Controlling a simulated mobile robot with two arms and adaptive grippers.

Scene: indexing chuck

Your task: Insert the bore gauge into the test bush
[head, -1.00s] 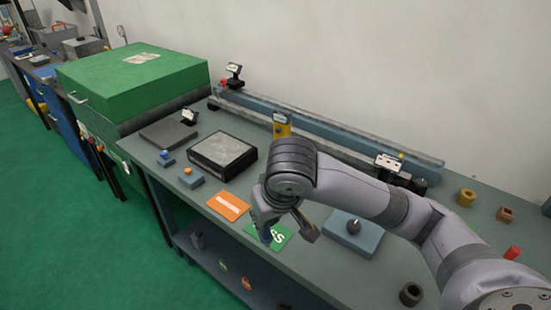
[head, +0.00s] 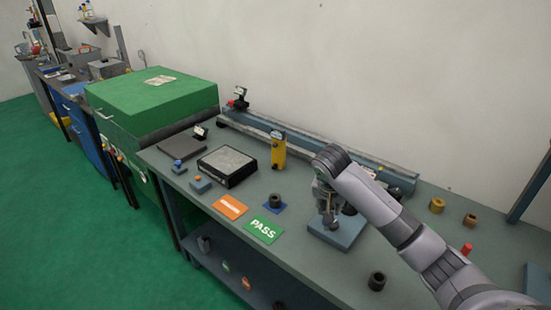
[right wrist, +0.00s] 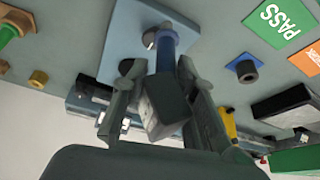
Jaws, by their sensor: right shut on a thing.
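My right gripper (head: 328,208) is over the light blue block (head: 345,238), its fingers pointing down. In the right wrist view the fingers (right wrist: 163,105) are shut on the bore gauge, a dark grey body (right wrist: 166,108) with a blue shaft (right wrist: 167,50). The shaft points at the block, beside or over a small metal knob (right wrist: 149,38); whether it touches is unclear. A dark bush (head: 276,200) stands on a small blue pad, apart from the gripper; it also shows in the wrist view (right wrist: 246,71). I cannot tell whether this is the test bush. My left gripper is out of view.
The green PASS card (head: 264,229) and an orange card (head: 229,207) lie at the front edge. Another dark bush (head: 377,281) stands in front of my arm. A yellow device (head: 278,150) and a long rail (head: 300,148) are behind. A black-sided plate (head: 228,166) is left.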

